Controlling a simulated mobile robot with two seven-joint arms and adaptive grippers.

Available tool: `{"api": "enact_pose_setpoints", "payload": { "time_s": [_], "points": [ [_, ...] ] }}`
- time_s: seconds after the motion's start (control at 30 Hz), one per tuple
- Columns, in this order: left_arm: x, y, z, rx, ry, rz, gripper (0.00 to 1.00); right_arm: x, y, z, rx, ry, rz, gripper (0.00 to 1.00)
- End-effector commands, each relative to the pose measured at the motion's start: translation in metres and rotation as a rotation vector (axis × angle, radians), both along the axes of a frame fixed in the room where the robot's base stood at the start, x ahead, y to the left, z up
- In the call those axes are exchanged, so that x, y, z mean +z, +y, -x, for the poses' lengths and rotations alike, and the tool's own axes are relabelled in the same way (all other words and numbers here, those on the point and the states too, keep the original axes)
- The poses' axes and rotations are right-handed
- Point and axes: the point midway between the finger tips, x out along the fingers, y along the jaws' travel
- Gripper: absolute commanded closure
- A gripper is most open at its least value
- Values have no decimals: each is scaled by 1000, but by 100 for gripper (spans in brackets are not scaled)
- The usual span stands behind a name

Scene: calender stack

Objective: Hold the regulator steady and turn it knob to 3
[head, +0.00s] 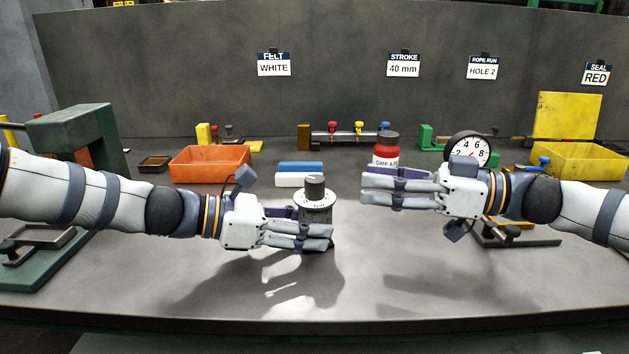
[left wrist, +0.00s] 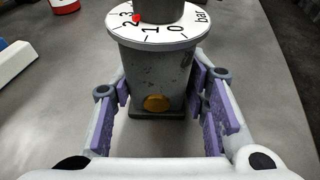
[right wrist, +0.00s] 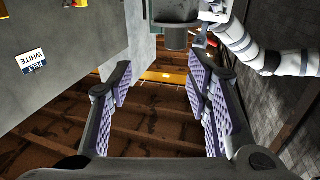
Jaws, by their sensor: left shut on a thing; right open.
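The regulator (head: 317,215) stands upright on the bench, a grey body with a white dial ring (left wrist: 155,38) and a dark grey knob (head: 315,187) on top. In the left wrist view, a red mark shows at the ring's inner edge near the 2 and 3. A round yellow spot marks the body's front. My left gripper (head: 320,236) is shut on the regulator body (left wrist: 158,75), a finger on each side, below the dial. My right gripper (head: 367,190) is open and empty, to the right of the knob and apart from it, with its fingers pointing left.
Blue and white blocks (head: 300,174) lie behind the regulator. A red-topped grease can (head: 386,150) and a round gauge (head: 468,149) stand behind my right gripper. An orange bin (head: 208,163) is at left, a yellow bin (head: 578,160) at right. The front bench (head: 400,285) is clear.

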Motion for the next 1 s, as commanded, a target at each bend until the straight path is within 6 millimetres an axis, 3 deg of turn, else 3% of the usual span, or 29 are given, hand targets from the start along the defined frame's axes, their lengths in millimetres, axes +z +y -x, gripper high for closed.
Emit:
{"api": "enact_pose_setpoints", "payload": {
  "time_s": [0.1, 0.17, 0.6, 0.77, 1.0],
  "points": [
    [0, 0, 0, -1, 0, 0, 74, -5, -14, 15, 58, -34, 3, 55],
    [0, 0, 0, -1, 0, 0, 74, -6, -11, 18, 72, -41, 3, 55],
    [0, 0, 0, -1, 0, 0, 74, -5, 86, -2, 74, -40, 3, 55],
    [0, 0, 0, 0, -1, 0, 74, -5, 100, -6, 72, -40, 2, 55],
    [0, 0, 0, 0, -1, 0, 74, -5, 102, -6, 71, -40, 2, 55]
  ]
}}
